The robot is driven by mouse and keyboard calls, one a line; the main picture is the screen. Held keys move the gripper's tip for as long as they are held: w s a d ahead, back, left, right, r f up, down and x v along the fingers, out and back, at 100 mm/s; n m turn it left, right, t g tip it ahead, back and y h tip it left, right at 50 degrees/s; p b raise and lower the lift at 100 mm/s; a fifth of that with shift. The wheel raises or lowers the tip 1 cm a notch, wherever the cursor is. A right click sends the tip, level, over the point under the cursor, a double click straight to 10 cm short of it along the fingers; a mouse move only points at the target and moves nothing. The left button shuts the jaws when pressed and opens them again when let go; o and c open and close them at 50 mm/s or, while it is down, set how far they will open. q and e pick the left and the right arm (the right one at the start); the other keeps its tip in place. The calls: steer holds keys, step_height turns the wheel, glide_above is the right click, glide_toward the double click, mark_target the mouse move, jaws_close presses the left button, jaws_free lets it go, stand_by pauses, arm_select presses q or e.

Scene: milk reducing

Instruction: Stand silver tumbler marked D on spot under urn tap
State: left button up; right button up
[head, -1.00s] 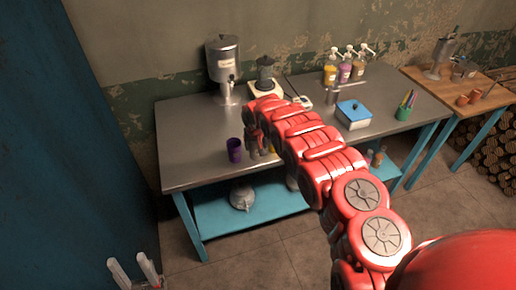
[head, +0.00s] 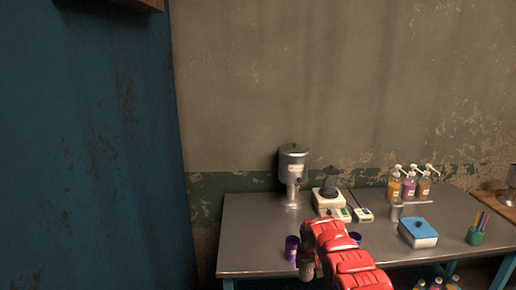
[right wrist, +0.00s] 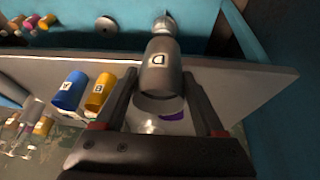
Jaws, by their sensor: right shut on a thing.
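The silver tumbler marked D (right wrist: 158,80) is between the fingers of my right gripper (right wrist: 162,108) in the right wrist view, its letter label facing the camera. The gripper is shut on it. In the head view my right gripper (head: 306,266) is at the table's front, right of a purple cup (head: 291,249); the tumbler is mostly hidden there by the arm. The silver urn (head: 293,165) stands at the back of the table, with its tap (head: 299,183) low on its front. The spot under the tap is too small to make out. My left gripper is out of view.
A blue cup (right wrist: 70,92) and an orange cup (right wrist: 98,93) stand close to the gripper. A white scale-like device (head: 326,202) with a dark-topped jar is right of the urn. Pump bottles (head: 409,187) and a blue-lidded box (head: 418,232) are farther right. The table (head: 250,225) left of the urn is clear.

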steer(key=shift+w+a+f+n, duration=0.1)
steer(key=shift+w+a+n, duration=0.15)
steer(key=shift+a, duration=0.25)
steer(key=shift+w+a+f+n, duration=0.1)
steer(key=shift+a+n, duration=0.15)
steer(key=shift+a, duration=0.25)
steer(key=shift+a+r+y, duration=0.1)
steer(key=shift+a+y, duration=0.2)
steer(key=shift+a, duration=0.1)
steer(key=shift+a+n, duration=0.3)
steer(key=shift+s+a, duration=0.1)
steer(key=shift+r, duration=0.1)
